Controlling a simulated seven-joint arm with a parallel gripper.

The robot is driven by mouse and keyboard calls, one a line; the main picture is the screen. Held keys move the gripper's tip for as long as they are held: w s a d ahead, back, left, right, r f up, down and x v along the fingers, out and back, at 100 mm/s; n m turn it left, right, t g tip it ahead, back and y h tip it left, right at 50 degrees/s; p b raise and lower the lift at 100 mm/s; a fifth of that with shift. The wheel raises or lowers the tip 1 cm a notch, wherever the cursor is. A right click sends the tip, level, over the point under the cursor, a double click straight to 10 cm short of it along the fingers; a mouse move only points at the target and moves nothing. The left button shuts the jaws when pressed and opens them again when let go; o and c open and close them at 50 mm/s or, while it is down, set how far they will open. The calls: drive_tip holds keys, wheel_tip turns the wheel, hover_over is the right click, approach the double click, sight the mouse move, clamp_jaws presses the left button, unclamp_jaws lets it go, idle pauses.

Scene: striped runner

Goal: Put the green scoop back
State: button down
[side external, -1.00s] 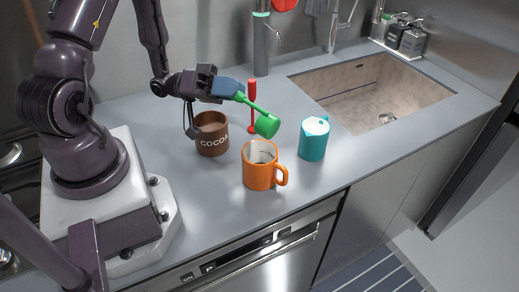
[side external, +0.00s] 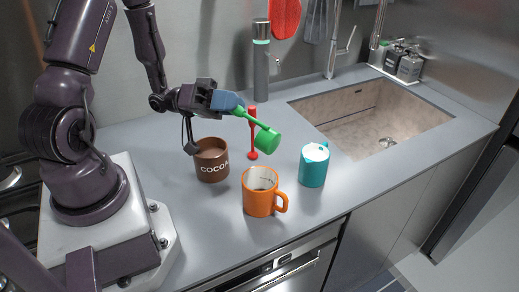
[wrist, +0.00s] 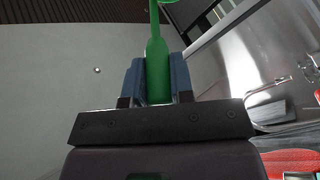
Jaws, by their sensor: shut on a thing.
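My gripper (side external: 228,102) is shut on the handle end of the green scoop (side external: 267,139), above the counter. The scoop slants down to the right, and its cup hangs in the air behind and above the orange mug (side external: 260,202). In the wrist view the green handle (wrist: 157,70) is between the two blue-grey fingers (wrist: 158,82); most of the scoop's cup is out of that picture. The brown COCOA mug (side external: 211,163) stands below my gripper with brown contents. The orange mug stands right of it, and the teal mug (side external: 312,170) farther right.
A sink (side external: 375,120) lies at the back right. A grey bottle (side external: 261,70) stands at the back. Counter right of the teal mug is clear.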

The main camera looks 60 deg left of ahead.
wheel_tip(320, 180, up, 11)
drive_tip(key=y, duration=0.1)
drive_tip(key=w+a+m+g+y, duration=0.4)
drive_tip(key=w+g, duration=0.1)
drive_tip(key=w, duration=0.5)
drive_tip(key=w+a+m+g+y, duration=0.4)
drive_tip(key=w+a+y, duration=0.1)
drive_tip(key=w, duration=0.4)
wheel_tip(320, 180, down, 24)
drive_tip(key=y, duration=0.1)
drive_tip(key=shift+r+g+y, duration=0.15)
drive_tip(key=shift+g+y, duration=0.15)
drive_tip(key=c, duration=1)
unclamp_jaws()
drive_tip(key=shift+d, duration=0.1)
